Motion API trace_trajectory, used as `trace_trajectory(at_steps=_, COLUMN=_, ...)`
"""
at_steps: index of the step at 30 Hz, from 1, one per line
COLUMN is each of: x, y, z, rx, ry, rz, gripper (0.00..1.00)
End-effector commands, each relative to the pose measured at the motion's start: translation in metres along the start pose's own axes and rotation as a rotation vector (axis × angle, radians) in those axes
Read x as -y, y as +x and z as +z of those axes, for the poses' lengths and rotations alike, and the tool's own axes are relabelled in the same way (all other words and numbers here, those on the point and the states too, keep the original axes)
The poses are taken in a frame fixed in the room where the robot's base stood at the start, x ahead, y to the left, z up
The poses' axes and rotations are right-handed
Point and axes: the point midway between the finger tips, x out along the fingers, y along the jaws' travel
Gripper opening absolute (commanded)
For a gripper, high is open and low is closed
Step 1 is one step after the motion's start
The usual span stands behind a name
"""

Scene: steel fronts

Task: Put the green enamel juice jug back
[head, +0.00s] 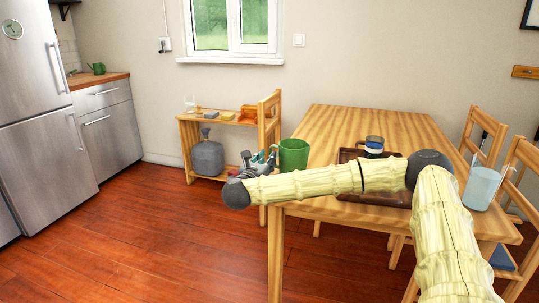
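A small green vessel (97,68) with a spout or handle at its side stands on the wooden counter at the far left; it looks like a jug. My gripper (262,159) is just left of the larger container, near the table's left edge and far from the counter. Teal and red parts show at its fingers; I cannot tell whether they belong to it or to something held. Whether it is open or shut is unclear.
A low shelf (190,122) holds small items and a grey bottle (208,158). Chairs stand right. The red floor at left is clear.

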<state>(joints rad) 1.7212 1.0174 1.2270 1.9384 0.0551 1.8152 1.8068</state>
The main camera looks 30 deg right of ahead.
Motion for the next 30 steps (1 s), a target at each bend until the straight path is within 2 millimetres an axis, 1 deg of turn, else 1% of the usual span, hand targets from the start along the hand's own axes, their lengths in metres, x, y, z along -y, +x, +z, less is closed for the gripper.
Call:
trace_trajectory(at_steps=1, x=0.000, y=-0.010, z=0.001, rx=0.000, ry=-0.001, rz=0.003, gripper=0.27)
trace_trajectory(at_steps=3, x=0.001, y=-0.023, z=-0.001, rx=0.000, ry=0.000, rz=0.003, gripper=0.27)
trace_trajectory(at_steps=9, x=0.001, y=-0.053, z=-0.002, rx=0.000, ry=0.000, rz=0.002, gripper=0.27)
trace_trajectory(at_steps=16, x=0.001, y=-0.071, z=-0.004, rx=-0.001, ry=-0.007, rz=0.005, gripper=0.27)
trace_trajectory(at_steps=17, x=-0.002, y=-0.074, z=-0.006, rx=-0.002, ry=-0.016, rz=0.013, gripper=0.27)
trace_trajectory(at_steps=19, x=-0.013, y=-0.084, z=-0.016, rx=-0.006, ry=-0.064, rz=0.053, gripper=0.27)
trace_trajectory(at_steps=20, x=-0.019, y=-0.091, z=-0.023, rx=-0.009, ry=-0.096, rz=0.079, gripper=0.27)
trace_trajectory(at_steps=23, x=-0.048, y=-0.120, z=-0.054, rx=-0.015, ry=-0.249, rz=0.199, gripper=0.27)
trace_trajectory(at_steps=24, x=-0.061, y=-0.137, z=-0.071, rx=-0.015, ry=-0.326, rz=0.260, gripper=0.27)
trace_trajectory(at_steps=26, x=-0.078, y=-0.163, z=-0.098, rx=-0.010, ry=-0.453, rz=0.358, gripper=0.27)
trace_trajectory(at_steps=27, x=-0.089, y=-0.183, z=-0.117, rx=-0.004, ry=-0.543, rz=0.428, gripper=0.27)
trace_trajectory(at_steps=29, x=-0.101, y=-0.212, z=-0.147, rx=0.011, ry=-0.681, rz=0.533, gripper=0.27)
trace_trajectory(at_steps=30, x=-0.107, y=-0.233, z=-0.168, rx=0.024, ry=-0.772, rz=0.604, gripper=0.27)
